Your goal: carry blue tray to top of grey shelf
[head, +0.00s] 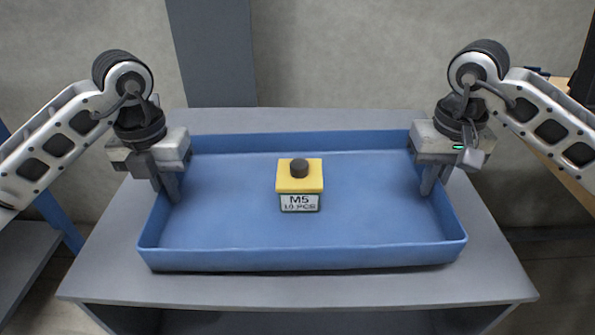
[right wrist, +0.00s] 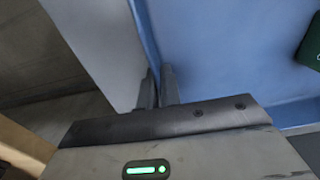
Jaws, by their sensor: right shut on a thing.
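The blue tray (head: 300,258) is a wide, shallow, open box, level over the grey top (head: 300,290) of a unit in front of me. I cannot tell whether it touches that top. My right gripper (head: 434,185) is shut on its right wall, one finger on each side; the wall also shows in the right wrist view (right wrist: 210,50). My left gripper (head: 166,188) is at the left wall with its fingers down at the rim; whether they are closed on it is unclear. A yellow box (head: 299,184) with a black knob and an M5 label stands mid-tray.
A grey surface with a blue post (head: 58,222) stands at the far left. A wooden-topped table (head: 552,85) with dark items is at the right back. A grey column (head: 212,55) stands against the wall behind the tray. Floor shows on both sides.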

